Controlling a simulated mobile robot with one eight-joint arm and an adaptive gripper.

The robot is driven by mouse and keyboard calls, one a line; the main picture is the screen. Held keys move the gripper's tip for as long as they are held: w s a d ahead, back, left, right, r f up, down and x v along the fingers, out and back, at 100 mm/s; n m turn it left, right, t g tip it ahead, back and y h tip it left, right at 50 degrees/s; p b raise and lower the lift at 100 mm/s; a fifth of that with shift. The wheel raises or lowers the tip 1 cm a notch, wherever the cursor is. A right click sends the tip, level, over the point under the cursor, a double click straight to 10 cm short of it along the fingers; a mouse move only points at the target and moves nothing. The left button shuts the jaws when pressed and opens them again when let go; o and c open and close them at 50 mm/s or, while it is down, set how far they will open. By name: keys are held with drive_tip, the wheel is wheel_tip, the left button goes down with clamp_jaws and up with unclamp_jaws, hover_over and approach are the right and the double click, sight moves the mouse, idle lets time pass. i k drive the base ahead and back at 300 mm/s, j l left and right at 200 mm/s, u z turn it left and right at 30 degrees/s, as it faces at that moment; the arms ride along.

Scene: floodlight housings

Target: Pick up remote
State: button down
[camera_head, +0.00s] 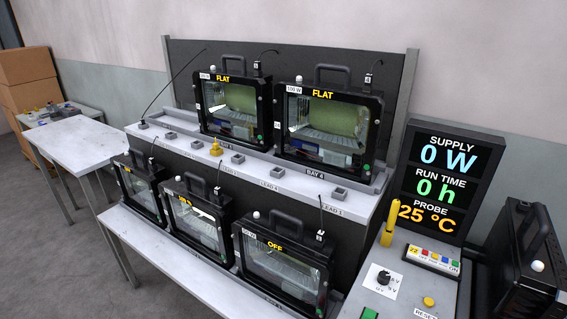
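No part of my gripper shows in the head view. The thing that looks most like the remote is a small white bar with a row of coloured buttons (433,259). It lies on the grey control bench (372,294) at the lower right, just in front of the black display. I cannot tell for certain that it is a remote, or whether it is loose or fixed to the bench.
A yellow upright tool (388,222) stands left of the bar. A dial panel (383,280) and a yellow button (429,301) are nearer. The display (444,180) rises behind. Several floodlights fill the two-level rack (262,167). A side table (77,141) is bare.

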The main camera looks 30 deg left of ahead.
sight(413, 253)
drive_tip(key=j+u, duration=0.1)
drive_tip(key=u, duration=0.3)
drive_tip(key=j+u, duration=0.1)
drive_tip(key=u, duration=0.3)
drive_tip(key=i+j+u, duration=0.1)
drive_tip(key=u, duration=0.7)
drive_tip(key=i+j+u, duration=0.1)
drive_tip(key=u, duration=0.3)
